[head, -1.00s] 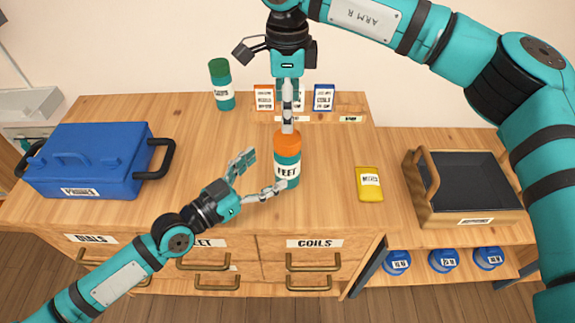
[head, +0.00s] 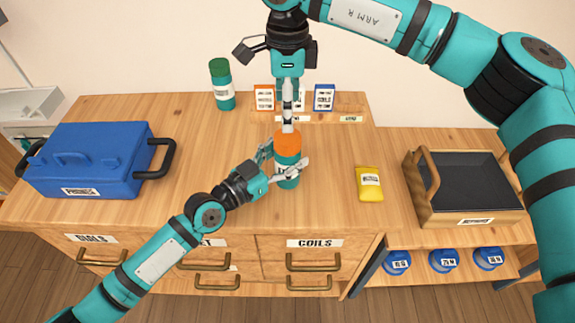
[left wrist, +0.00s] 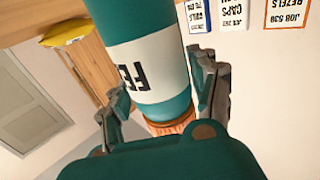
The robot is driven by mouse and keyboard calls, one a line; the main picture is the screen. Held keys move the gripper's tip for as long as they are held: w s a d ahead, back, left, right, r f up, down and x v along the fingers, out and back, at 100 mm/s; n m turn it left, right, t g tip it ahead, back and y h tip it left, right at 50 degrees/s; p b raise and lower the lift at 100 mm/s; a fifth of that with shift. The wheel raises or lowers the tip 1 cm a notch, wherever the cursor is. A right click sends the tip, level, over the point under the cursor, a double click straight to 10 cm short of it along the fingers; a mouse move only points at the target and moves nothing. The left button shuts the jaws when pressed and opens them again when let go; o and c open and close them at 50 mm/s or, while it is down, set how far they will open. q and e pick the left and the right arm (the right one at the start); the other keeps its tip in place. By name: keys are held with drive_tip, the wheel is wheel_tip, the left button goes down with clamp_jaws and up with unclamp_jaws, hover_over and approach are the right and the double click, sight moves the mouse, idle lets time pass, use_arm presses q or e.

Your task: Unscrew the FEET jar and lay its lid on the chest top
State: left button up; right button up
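The FEET jar (head: 289,172) is teal with a white label and stands upright on the chest top (head: 220,165). Its orange lid (head: 288,143) is on it. My left gripper (head: 284,158) is open around the jar's body, one finger on each side. In the left wrist view the jar (left wrist: 150,60) stands between the spread fingers, with its label partly readable and upside down. My right gripper (head: 288,128) points down from above, its fingertips at the lid. Its fingers show edge-on, so their opening and any contact are hidden.
A blue case (head: 90,160) stands at the left, a green-capped jar (head: 221,85) at the back. A yellow packet (head: 369,184) lies right of the FEET jar. A wooden tray (head: 465,218) stands on the lower right surface. The chest top between the case and my left gripper is clear.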

sight(288, 136)
use_arm(q)
clamp_jaws()
use_arm(e)
drive_tip(key=m, duration=1.3)
drive_tip(key=shift+m, duration=0.4)
drive_tip(key=m, duration=1.7)
drive_tip(key=shift+f+m, duration=0.2)
drive_tip(key=shift+m, duration=0.1)
wheel_tip(288, 136, down, 8)
drive_tip(key=shift+r, duration=0.2)
